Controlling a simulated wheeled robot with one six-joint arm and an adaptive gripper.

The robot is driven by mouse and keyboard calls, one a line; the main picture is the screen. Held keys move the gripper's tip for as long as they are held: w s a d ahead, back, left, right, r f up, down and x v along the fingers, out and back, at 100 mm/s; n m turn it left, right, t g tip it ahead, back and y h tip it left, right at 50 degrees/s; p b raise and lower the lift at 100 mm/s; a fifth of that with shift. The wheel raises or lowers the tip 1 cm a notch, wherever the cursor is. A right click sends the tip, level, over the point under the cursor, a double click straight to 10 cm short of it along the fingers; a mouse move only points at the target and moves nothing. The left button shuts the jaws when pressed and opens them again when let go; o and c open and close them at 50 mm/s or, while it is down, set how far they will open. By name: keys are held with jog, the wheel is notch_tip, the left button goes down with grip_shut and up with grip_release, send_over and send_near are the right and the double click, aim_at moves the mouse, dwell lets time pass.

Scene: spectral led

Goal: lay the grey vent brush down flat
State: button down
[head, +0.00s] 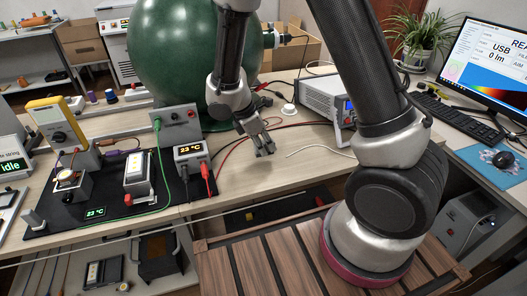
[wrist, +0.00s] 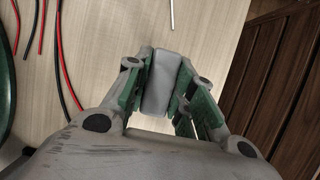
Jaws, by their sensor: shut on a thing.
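My gripper (head: 264,148) points down over the wooden table, near its front edge, in the head view. In the wrist view my gripper (wrist: 160,92) is shut on a plain grey block-like piece, the grey vent brush (wrist: 158,78). The brush sits between the two green-padded fingers. Its far end and any bristles are hidden. In the head view it is too small to tell apart from the fingers. I cannot tell whether it touches the table.
Bare tabletop (head: 228,180) lies around my gripper. Red and black cables (wrist: 62,60) run at left, and a white rod or cable end (wrist: 172,15) lies ahead. A green sphere (head: 170,60) stands behind. A meter box (head: 191,152) is at left, a grey instrument (head: 322,98) at right.

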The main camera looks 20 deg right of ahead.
jog(key=shift+f, duration=1.5)
jog(key=c, duration=1.2)
grip_release()
jog(key=v, duration=1.1)
jog(key=s+d+r+m+y, duration=0.2)
jog(key=d+r+m, duration=0.3)
jog(key=d+r, duration=0.3)
jog(key=s+d+r+m+t+y, duration=0.1)
jog(key=s+d+r+m+t, duration=0.1)
jog(key=s+d+r+m, duration=0.3)
jog(key=s+d+r+m+t+y, duration=0.1)
jog(key=s+d+r+m, duration=0.5)
jog(key=s, duration=0.6)
jog(key=shift+s+r+m+t+y, duration=0.15)
jog(key=shift+r+m+t+y, duration=0.15)
jog(key=shift+r+m+t, duration=0.6)
